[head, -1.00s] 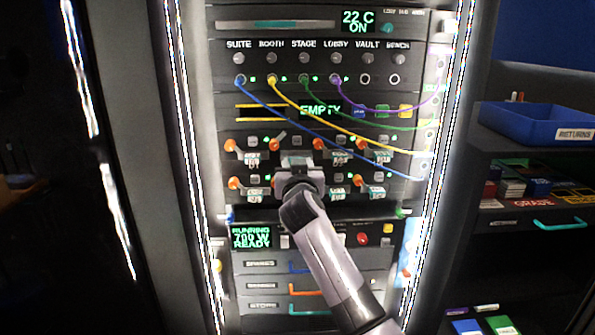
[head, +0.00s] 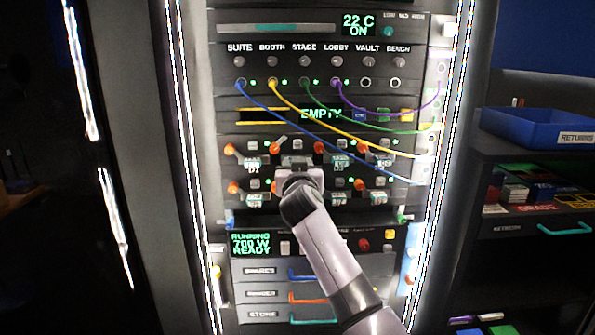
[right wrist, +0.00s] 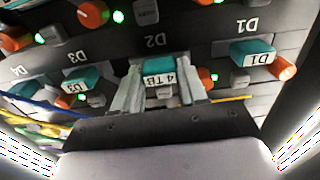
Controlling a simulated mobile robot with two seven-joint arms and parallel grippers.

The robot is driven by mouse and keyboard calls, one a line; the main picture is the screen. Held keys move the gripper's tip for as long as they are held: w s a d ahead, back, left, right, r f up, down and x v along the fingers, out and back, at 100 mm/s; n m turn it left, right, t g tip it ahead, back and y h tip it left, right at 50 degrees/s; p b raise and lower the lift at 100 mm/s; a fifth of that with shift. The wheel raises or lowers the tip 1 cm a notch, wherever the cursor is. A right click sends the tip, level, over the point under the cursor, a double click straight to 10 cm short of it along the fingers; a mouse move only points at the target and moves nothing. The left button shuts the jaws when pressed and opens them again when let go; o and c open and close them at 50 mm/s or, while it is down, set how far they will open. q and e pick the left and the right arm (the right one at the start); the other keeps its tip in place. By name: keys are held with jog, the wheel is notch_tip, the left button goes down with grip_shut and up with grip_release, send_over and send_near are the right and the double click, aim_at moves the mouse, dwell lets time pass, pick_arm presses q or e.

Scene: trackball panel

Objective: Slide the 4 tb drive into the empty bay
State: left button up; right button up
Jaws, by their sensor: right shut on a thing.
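The 4 TB drive (right wrist: 158,78) has a teal front with a white "4 TB" label, upside down in the right wrist view. My right gripper (right wrist: 157,86) is shut on this front, one finger on each side. The D2 mark shows on the panel just above it in that view. In the head view my right gripper (head: 297,172) is at the second bay of the upper drive row, covering the drive and the bay opening. I cannot tell how deep the drive sits. An orange lever (right wrist: 205,76) stands beside the drive. My left gripper is not in view.
Drive D1 (right wrist: 255,53) and drive D3 (right wrist: 83,79) sit on either side, with orange levers. Blue, yellow and green cables (head: 375,135) hang across the panel above and right of my gripper. A blue returns tray (head: 535,125) stands on a shelf at right.

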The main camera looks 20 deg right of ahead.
jog(key=shift+w+d+b, duration=0.2)
jog(key=shift+w+b, duration=0.25)
jog(key=shift+w, duration=0.05)
jog(key=o, duration=1.1)
jog(key=shift+s, duration=0.15)
jog(key=shift+p+v, duration=0.45)
jog(key=shift+v, duration=3.05)
